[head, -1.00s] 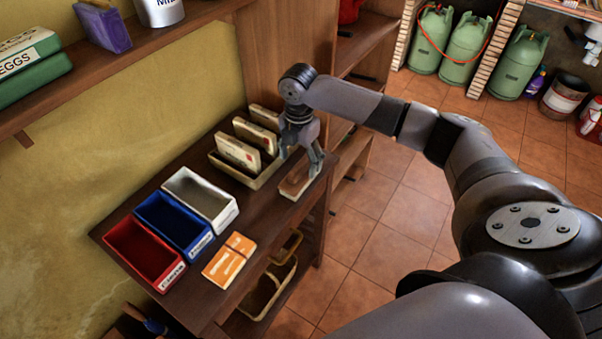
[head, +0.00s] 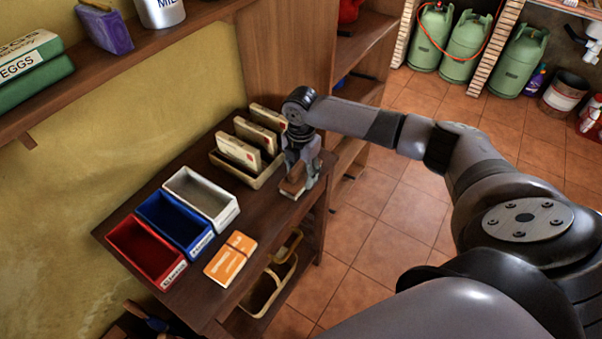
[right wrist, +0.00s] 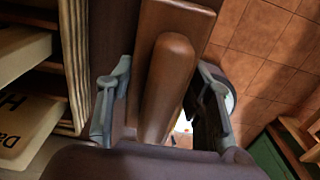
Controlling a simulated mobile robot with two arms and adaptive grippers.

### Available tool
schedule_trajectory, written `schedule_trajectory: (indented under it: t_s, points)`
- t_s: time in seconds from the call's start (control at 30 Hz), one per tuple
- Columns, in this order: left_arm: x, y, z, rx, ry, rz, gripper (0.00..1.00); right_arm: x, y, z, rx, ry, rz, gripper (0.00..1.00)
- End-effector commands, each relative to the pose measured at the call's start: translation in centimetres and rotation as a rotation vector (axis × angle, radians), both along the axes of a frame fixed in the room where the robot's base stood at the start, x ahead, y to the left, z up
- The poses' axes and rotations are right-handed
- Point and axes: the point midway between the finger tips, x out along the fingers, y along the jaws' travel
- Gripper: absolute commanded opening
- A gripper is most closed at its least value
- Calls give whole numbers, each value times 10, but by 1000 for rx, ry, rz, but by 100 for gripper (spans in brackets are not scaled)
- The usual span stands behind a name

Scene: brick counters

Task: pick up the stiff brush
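The stiff brush (head: 291,187) lies near the right end of the wooden counter, beside the rack of upright packets. In the right wrist view its brown wooden grip (right wrist: 166,88) runs lengthwise between the fingers. My right gripper (head: 302,176) is down over the brush; it also shows in the right wrist view (right wrist: 160,105). It is open, with one finger on each side of the grip and visible gaps. The bristles are hidden. My left gripper is not in view.
The packet rack (head: 262,180) stands close to the left of my gripper. White (head: 233,214), blue (head: 204,247) and red (head: 170,282) bins and an orange packet (head: 229,258) are further left. A wooden shelf unit (head: 350,110) stands behind. Tiled floor is open to the right.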

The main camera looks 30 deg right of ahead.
Motion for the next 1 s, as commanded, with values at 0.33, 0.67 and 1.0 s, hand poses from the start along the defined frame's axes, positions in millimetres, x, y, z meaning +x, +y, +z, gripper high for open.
schedule_trajectory:
  t_s: [0.33,0.67,1.0]
  points:
    - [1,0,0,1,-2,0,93,0,0,0,0,0,0,21]
    - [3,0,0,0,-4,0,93,0,0,1,0,-1,0,15]
    - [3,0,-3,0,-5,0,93,1,-1,34,0,-4,-1,15]
